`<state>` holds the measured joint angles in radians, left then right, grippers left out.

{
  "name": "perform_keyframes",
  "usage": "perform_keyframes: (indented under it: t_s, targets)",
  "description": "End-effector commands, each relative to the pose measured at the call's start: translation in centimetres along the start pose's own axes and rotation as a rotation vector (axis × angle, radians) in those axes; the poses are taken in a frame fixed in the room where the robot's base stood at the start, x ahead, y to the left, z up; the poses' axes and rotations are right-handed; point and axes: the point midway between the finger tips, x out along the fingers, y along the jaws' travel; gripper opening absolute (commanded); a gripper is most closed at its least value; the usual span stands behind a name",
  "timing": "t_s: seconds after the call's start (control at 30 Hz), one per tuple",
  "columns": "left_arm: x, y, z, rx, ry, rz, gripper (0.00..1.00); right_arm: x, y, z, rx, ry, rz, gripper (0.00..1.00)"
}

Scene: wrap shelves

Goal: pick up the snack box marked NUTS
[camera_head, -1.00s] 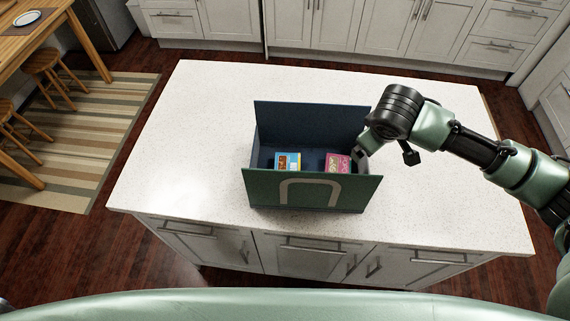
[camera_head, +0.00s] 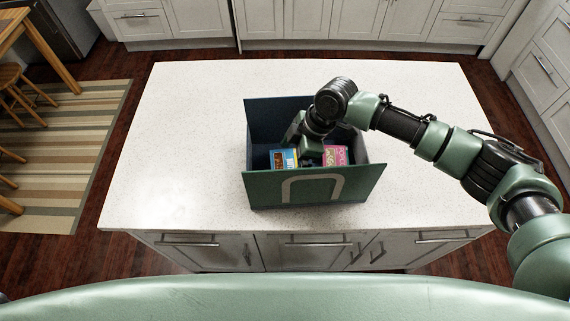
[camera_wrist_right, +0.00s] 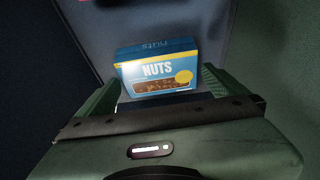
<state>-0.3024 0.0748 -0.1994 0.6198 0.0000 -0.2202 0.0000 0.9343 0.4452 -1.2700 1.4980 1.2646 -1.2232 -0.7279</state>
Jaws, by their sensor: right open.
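The blue snack box marked NUTS (camera_wrist_right: 157,70) lies inside the dark green open-topped box (camera_head: 262,188) on the white counter. In the right wrist view it sits between the two green fingers of my right gripper (camera_wrist_right: 160,88), with the NUTS face toward the camera. The same snack box shows in the head view (camera_head: 284,159), at the left inside the green box. My right gripper (camera_head: 300,146) is open and reaches down into the green box, close to the snack box. Its fingertips are partly hidden in the head view. My left gripper is not in view.
A pink snack box (camera_head: 336,155) stands to the right of the blue one in the green box. The green box's walls surround both. The white counter (camera_head: 185,130) is clear around it. A table and stool stand at the far left.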

Motion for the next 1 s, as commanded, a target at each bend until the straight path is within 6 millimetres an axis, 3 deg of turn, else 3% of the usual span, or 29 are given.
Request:
perform_keyframes:
  t_s: [0.07,0.2,0.47,0.5,0.67,1.0]
  targets:
    - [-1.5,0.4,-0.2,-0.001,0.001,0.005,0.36,0.9,-0.1,-0.4,0.001,-0.002,-0.003,1.0]
    - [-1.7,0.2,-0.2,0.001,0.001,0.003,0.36,2.8,0.0,-0.2,0.001,-0.001,-0.002,1.0]
    - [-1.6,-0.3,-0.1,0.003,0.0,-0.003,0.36,3.3,0.0,0.0,0.001,-0.001,0.0,1.0]
    - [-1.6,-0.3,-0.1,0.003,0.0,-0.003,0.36,3.3,0.0,0.0,0.001,-0.001,0.0,0.97]
    - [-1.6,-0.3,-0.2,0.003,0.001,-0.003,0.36,3.3,0.0,0.0,0.002,-0.001,0.0,0.53]
    - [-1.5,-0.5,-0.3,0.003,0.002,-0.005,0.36,2.9,0.1,-0.2,0.001,-0.001,0.001,0.51]
